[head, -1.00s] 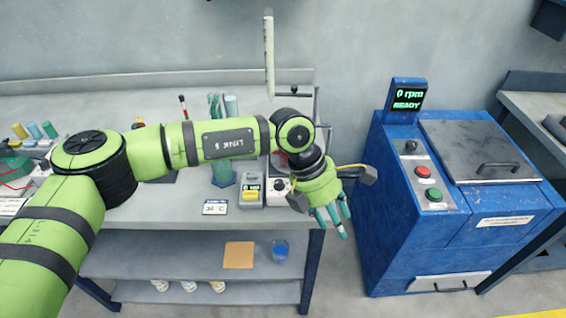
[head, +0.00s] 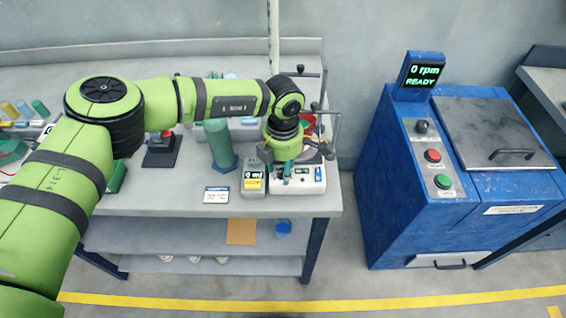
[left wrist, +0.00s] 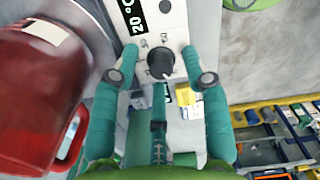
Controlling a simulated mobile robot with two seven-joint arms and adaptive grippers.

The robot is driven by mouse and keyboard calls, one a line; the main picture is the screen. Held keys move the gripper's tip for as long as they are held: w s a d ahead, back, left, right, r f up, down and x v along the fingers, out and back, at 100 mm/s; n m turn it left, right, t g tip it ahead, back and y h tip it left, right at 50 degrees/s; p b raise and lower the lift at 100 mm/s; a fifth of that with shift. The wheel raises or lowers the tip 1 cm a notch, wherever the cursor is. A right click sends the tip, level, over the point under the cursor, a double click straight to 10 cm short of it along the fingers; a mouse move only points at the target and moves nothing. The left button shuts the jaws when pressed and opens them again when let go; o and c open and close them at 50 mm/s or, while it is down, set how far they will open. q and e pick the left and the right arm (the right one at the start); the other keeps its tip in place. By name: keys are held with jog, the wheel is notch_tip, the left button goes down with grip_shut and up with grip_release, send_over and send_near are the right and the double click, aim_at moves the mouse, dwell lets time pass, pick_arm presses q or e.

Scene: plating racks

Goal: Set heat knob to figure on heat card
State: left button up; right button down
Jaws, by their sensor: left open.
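The heat card (head: 216,195) lies flat on the bench front, a small white card with a blue top edge; its figure ends in °C but its digits are too small to read surely. The white heater box (head: 311,187) stands at the bench's right end. In the left wrist view its black heat knob (left wrist: 160,63) has a pale pointer mark, and the display (left wrist: 130,14) reads 20 °C. My left gripper (head: 288,176) is over the box front. Its teal fingers are open on both sides of the knob; contact cannot be told. My right gripper is not in view.
A red vessel (left wrist: 38,95) stands close on the left in the left wrist view. A small grey device with a yellow label (head: 254,182) sits beside the heater. A green cylinder (head: 220,145) stands behind it. The blue machine (head: 400,205) is across a gap.

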pick_arm(q)
jog(key=shift+s, duration=0.1)
grip_shut()
jog(key=shift+f+m+b, duration=0.15)
jog(key=shift+m+b, duration=0.25)
jog(key=shift+b, duration=0.4)
jog(key=m+b, duration=0.9)
jog(key=b, duration=0.2)
jog(key=shift+b, duration=0.3)
jog(key=m+b, duration=0.1)
jog(key=m, duration=0.1)
jog(key=shift+m+b, duration=0.35)
jog(key=shift+m, duration=0.05)
jog(key=shift+m+b, duration=0.7)
jog(key=shift+m, duration=0.8)
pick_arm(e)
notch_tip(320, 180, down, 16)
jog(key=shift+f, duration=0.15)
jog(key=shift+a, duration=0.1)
